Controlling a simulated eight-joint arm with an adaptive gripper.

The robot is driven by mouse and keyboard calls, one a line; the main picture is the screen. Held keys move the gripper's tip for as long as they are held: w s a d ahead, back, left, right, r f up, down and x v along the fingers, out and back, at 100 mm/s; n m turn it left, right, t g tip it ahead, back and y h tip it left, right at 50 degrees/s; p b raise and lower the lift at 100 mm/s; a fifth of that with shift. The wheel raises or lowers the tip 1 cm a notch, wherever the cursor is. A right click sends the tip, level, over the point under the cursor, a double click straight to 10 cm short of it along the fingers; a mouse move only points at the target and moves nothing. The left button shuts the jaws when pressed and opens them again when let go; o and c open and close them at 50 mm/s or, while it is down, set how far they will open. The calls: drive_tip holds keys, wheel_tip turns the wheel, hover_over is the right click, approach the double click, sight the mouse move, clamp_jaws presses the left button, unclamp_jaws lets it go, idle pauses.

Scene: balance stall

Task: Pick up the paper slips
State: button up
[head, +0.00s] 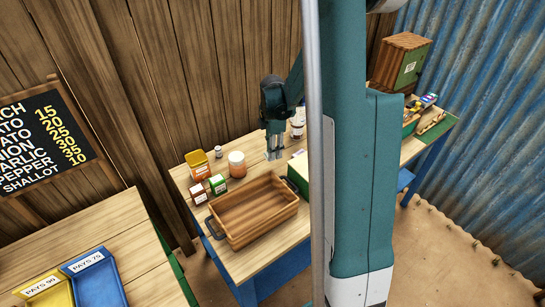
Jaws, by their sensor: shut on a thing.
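My gripper (275,154) points down over the back of the middle wooden table, behind the wooden tray. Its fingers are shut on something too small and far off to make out. I cannot tell whether it is the paper slips. A small pale patch (298,153) shows just right of the gripper, beside the green box edge; I cannot tell whether it is paper. My teal column hides the table to the right of this.
The wooden tray (226,230) looks empty. Left of my gripper are an orange-white jar (237,164), a yellow-lidded container (198,166), and red (199,194) and green (217,184) jars. A wooden cabinet (401,60) stands at the back right. Blue (112,292) and yellow (62,300) trays lie front left.

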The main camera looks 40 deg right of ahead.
drive_tip(key=shift+r, duration=1.6)
drive_tip(key=shift+r, duration=0.1)
